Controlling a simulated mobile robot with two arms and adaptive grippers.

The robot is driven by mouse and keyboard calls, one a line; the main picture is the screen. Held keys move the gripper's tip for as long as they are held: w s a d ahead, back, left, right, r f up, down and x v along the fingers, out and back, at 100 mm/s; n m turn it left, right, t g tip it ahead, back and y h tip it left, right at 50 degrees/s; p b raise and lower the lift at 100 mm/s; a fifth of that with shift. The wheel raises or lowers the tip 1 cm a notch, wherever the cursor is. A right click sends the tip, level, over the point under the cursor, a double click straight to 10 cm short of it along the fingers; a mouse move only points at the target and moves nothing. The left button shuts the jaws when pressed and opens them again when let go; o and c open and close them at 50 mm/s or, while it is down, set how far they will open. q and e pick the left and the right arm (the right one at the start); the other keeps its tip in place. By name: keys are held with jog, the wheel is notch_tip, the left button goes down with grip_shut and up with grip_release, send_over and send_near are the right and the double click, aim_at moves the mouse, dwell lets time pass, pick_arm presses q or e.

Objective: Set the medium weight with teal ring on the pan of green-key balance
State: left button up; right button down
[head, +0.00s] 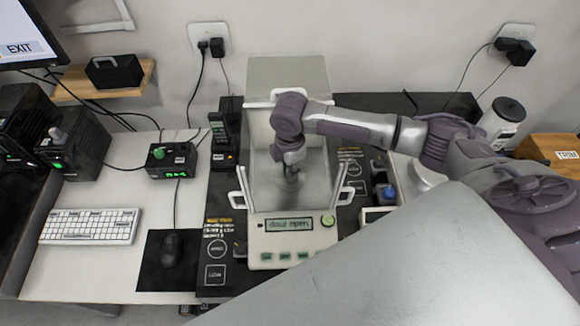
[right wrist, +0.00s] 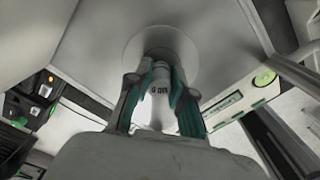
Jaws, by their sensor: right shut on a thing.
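The balance (head: 290,243) stands in the middle of the head view, with a round green key (head: 328,220) and a display reading "door open". Its glass side doors stand out to both sides. My right gripper (head: 291,178) reaches down into its chamber. My left gripper is not in view.
The chamber walls and doors (head: 240,185) are close around my right arm. Small knobbed items, one with a blue part (head: 386,193), stand to the right. A black box (head: 171,159), keyboard (head: 90,226) and mouse (head: 172,250) are to the left.

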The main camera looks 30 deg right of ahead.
jog(key=shift+f, duration=0.2)
jog(key=c, duration=1)
grip_release()
jog(key=shift+f, duration=0.1)
notch_tip(320, 180, up, 12)
jog(key=b, duration=0.2)
jog(key=shift+r+b, duration=0.2)
jog(key=shift+b, duration=0.1)
